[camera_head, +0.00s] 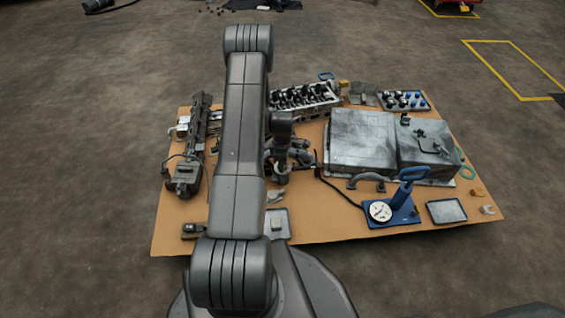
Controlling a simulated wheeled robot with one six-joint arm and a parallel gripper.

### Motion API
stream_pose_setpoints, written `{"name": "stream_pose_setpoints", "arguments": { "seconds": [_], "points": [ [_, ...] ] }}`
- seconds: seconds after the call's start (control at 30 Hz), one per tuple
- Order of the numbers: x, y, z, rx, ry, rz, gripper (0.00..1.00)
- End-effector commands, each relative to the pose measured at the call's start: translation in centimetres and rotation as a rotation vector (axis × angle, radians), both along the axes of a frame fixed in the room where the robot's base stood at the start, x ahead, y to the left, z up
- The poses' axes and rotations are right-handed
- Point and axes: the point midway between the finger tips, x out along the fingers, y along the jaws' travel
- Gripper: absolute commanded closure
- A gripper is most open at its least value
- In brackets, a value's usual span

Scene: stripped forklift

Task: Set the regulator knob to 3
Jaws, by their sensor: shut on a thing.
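My gripper (279,165) is at the middle of the brown mat, right of my raised grey arm. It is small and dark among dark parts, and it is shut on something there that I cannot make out. I cannot clearly pick out the regulator knob or read its setting. A round white dial (380,211) with dark marks sits on a blue base (403,217) at the front right, apart from my gripper. Its marks are too small to read.
The brown mat (330,228) carries a large grey metal box (362,142), an engine-like block (303,97), a tray of small parts (404,101) and a long dark assembly (186,172). A blue handle (412,173) stands up. A black cable crosses the mat. A flat grey tray (446,211) lies front right.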

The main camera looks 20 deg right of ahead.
Motion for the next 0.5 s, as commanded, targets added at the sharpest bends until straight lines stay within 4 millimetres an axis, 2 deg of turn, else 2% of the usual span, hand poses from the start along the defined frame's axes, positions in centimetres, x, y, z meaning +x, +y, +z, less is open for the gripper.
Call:
{"name": "stream_pose_setpoints", "arguments": {
  "seconds": [0.07,0.1,0.2,0.5],
  "points": [
    [0.02,-0.01,0.03,0.0,-0.001,0.0,0.87],
    [0.02,-0.01,0.03,0.0,-0.001,0.0,0.61],
    [0.02,-0.01,0.03,0.0,-0.001,-0.001,0.43],
    [0.03,-0.01,0.19,0.0,-0.001,-0.001,0.43]
  ]
}}
